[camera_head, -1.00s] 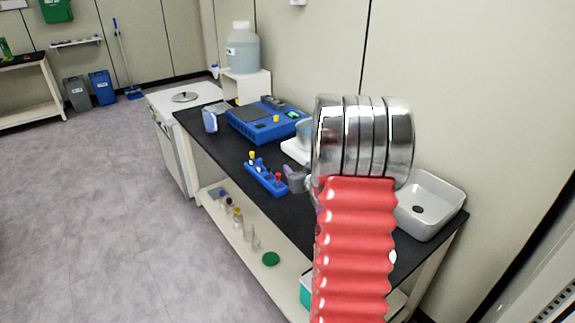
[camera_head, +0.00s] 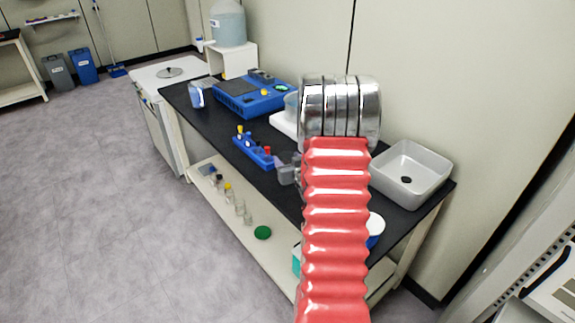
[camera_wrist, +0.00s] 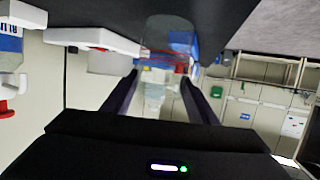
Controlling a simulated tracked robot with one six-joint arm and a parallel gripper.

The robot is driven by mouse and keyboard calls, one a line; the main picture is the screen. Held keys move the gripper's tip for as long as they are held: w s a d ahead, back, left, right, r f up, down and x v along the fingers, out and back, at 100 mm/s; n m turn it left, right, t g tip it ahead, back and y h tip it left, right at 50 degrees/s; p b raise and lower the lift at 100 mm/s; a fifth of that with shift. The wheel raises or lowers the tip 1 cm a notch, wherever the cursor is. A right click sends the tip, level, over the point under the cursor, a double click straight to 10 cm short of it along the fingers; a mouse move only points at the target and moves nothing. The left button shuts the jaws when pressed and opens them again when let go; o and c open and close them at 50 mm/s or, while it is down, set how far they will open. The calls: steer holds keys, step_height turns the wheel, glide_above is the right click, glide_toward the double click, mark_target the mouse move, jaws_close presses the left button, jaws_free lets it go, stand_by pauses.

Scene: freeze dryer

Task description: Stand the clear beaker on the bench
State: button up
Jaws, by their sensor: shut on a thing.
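In the wrist view a clear, see-through beaker (camera_wrist: 155,88) shows faintly between the two dark fingers of my gripper (camera_wrist: 158,85), which is shut on it. Its outline is hard to make out against the pale wall behind. In the head view my gripper (camera_head: 288,172) shows as a small grey shape at the left of my red arm, over the black bench (camera_head: 215,125). The arm hides most of the gripper there. I cannot tell how high the beaker is above the bench top.
A blue rack (camera_head: 255,152) with tubes stands just left of my gripper. A blue device (camera_head: 250,98) and a clear container (camera_head: 196,95) are farther back. A grey basin (camera_head: 410,172) stands at the right end. Glassware stands on the lower shelf (camera_head: 215,185).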

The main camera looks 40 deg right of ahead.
steer(key=shift+f, duration=1)
steer(key=shift+f, duration=0.15)
steer(key=o, duration=1.3)
steer(key=v, duration=1.2)
